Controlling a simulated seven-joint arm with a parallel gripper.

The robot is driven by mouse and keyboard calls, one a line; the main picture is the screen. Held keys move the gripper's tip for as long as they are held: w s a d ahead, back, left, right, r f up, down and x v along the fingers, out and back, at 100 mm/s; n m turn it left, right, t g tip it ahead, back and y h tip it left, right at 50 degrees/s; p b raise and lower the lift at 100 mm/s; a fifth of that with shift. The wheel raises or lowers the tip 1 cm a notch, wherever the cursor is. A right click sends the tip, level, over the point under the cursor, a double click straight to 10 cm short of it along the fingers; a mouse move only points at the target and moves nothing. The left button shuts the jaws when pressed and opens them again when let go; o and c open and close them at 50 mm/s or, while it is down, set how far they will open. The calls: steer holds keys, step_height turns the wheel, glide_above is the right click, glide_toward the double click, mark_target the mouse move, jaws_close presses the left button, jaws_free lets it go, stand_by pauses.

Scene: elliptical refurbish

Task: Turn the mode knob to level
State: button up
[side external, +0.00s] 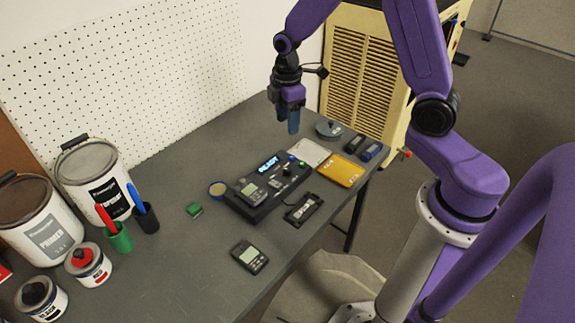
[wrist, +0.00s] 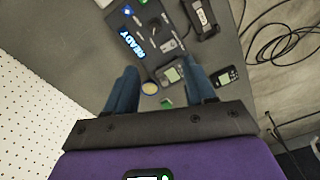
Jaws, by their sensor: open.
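A black device (side external: 238,206) with a lit blue READY display (side external: 268,163) lies on the grey bench. A handheld meter (side external: 250,189) sits at its left end. Small controls, including a dark knob (side external: 286,172), are on its right part; their markings are too small to read, so I cannot tell which level the mode knob points at. In the wrist view the device shows at the top, with its READY display (wrist: 133,46). My gripper (side external: 293,127) is open and empty, above and behind the device's right end. Its blue fingers (wrist: 160,92) point down, touching nothing.
A yellow case (side external: 341,170), a white tray (side external: 308,154), a round grey puck (side external: 328,130) and a black holder (side external: 303,209) surround the device. Another meter (side external: 249,257) lies in front. Paint cans (side external: 93,172) and marker cups stand left. The bench's left-front area is mostly clear.

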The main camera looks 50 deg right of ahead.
steer(key=d, duration=0.1)
glide_toward(287, 169)
step_height(287, 169, down, 9)
steer(key=shift+r, duration=0.2)
stand_by(0.5)
jaws_close()
